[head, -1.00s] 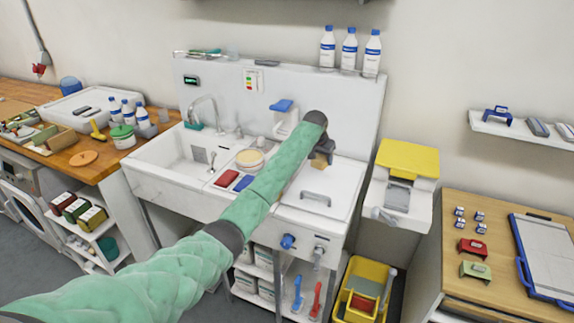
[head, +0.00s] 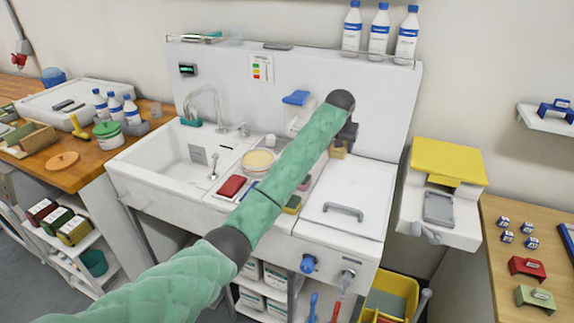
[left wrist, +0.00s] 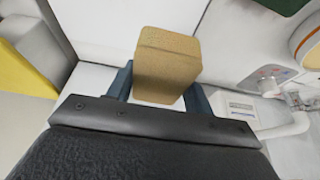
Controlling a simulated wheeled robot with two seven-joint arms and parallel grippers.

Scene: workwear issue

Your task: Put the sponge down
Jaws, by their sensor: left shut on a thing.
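The tan sponge (left wrist: 167,62) is a block held between the two dark blue fingers of my left gripper (left wrist: 160,84) in the left wrist view. In the head view the left gripper (head: 345,138) is at the end of the green-sleeved arm, with a small part of the sponge (head: 338,152) showing below it. It is over the back of the white lidded unit right of the sink, near the backsplash. The gap between the sponge and the surface below cannot be judged. My right gripper is not in view.
A red block (head: 231,187) lies on the ledge beside the sink basin (head: 180,160). A round yellow-topped dish (head: 258,161) stands behind it. The white lid (head: 350,195) has a raised grey handle. Bottles (head: 379,32) stand on the backsplash top; a yellow-lidded dispenser (head: 447,160) is at right.

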